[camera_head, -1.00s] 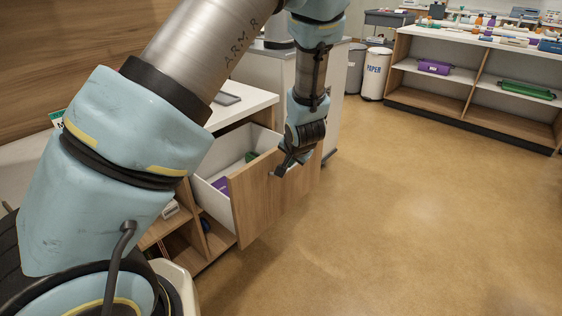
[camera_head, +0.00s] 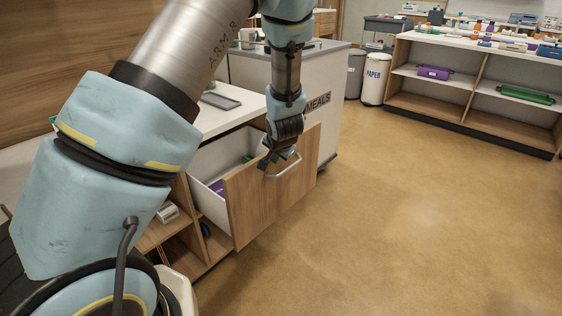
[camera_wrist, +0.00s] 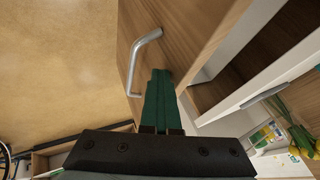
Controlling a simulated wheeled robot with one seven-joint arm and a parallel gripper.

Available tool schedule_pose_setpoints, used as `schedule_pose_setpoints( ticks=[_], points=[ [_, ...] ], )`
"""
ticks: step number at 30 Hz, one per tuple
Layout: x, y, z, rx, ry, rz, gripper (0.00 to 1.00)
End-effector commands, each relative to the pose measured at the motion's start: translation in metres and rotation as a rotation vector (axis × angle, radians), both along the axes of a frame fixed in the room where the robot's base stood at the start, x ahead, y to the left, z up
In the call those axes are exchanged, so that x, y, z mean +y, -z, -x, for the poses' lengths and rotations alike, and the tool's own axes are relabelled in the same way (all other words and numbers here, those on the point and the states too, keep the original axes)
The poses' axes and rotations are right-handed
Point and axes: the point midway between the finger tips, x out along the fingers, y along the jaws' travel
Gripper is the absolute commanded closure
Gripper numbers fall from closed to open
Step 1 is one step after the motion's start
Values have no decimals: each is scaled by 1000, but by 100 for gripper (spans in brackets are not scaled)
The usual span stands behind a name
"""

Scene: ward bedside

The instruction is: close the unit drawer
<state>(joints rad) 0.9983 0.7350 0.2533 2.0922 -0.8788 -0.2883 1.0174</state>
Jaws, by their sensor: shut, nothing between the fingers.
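The unit drawer (camera_head: 262,205) stands pulled out of the bedside unit, with a wooden front and white inner sides. Its silver bar handle (camera_head: 284,166) is on the upper part of the front, and shows in the wrist view (camera_wrist: 142,62). A purple item and a green item lie inside the drawer. My gripper (camera_head: 266,164) is shut and empty at the drawer front's top edge, just left of the handle. In the wrist view its green fingers (camera_wrist: 158,100) lie beside the handle and close to the wood; I cannot tell whether they touch it.
The unit's white top (camera_head: 225,112) carries a dark tablet-like item (camera_head: 221,101). Open shelves with small items are below left. A cart marked MEALS (camera_head: 310,120) stands just behind. The floor (camera_head: 400,230) to the right is clear.

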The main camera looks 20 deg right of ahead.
Motion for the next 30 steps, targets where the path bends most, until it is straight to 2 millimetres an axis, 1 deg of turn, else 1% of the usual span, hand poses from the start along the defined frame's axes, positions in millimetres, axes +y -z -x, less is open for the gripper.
schedule_pose_setpoints(
  ticks=[1,5,12,18,24,30],
  points=[
    [7,1,-10,-3,-6,0,100],
    [22,2,-36,-3,-8,0,100],
    [50,2,-87,-3,-7,-1,100],
    [69,2,-122,-3,-6,0,100],
    [80,1,-143,-2,-3,-1,100],
    [84,0,-152,-1,-2,0,100]
  ],
)
